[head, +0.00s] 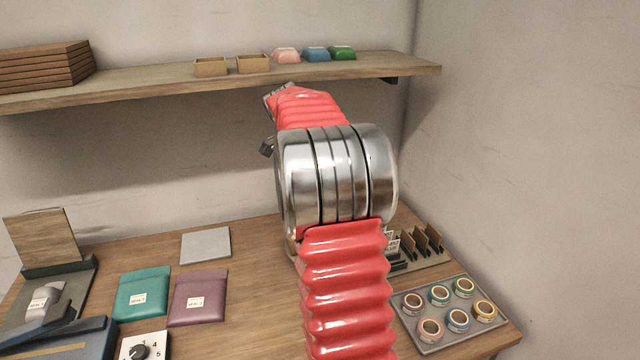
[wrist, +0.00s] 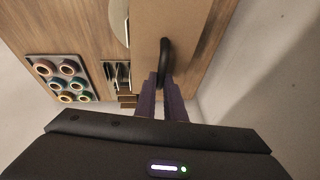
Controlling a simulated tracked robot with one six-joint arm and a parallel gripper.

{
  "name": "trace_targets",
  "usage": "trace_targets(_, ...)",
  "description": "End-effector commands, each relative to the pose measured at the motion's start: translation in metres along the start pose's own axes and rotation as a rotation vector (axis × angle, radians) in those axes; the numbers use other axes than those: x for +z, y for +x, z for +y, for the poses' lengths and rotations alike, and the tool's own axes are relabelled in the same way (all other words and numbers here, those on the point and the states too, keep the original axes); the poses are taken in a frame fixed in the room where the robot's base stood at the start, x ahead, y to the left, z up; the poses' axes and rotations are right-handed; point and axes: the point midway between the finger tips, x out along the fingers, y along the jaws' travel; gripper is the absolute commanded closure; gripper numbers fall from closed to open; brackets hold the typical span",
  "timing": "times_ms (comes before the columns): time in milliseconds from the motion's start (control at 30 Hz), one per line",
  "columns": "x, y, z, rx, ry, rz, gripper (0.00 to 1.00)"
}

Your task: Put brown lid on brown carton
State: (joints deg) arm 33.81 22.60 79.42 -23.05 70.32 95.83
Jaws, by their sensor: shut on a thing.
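My gripper (wrist: 163,82) shows in the wrist view, its two dark purple fingers shut on a black loop-shaped piece (wrist: 165,55). A smooth brown panel (wrist: 195,25) lies directly behind the loop. I cannot tell whether the two are joined, or whether the panel is the brown lid. In the head view my red and silver arm hides the gripper's jaws and whatever they hold. Two small open tan boxes (head: 211,67) (head: 253,64) stand on the wall shelf. I cannot make out which thing is the brown carton.
The shelf (head: 150,80) also holds a brown stack (head: 45,67) and pink, blue and green pieces (head: 316,54). On the table are a tape tray (head: 447,343), a card holder (head: 425,243), teal and purple pouches (head: 143,290) (head: 198,290) and a grey plate (head: 206,245).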

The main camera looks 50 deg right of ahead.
Motion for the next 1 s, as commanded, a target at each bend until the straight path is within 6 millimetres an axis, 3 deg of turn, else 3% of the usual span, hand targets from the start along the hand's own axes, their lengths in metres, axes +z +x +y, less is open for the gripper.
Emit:
trace_targets(667, 0.003, 0.000, -0.001, -0.002, -0.005, -0.001, 1.00)
trace_targets(1000, 0.009, 0.013, 0.001, -0.001, -0.008, -0.001, 1.00)
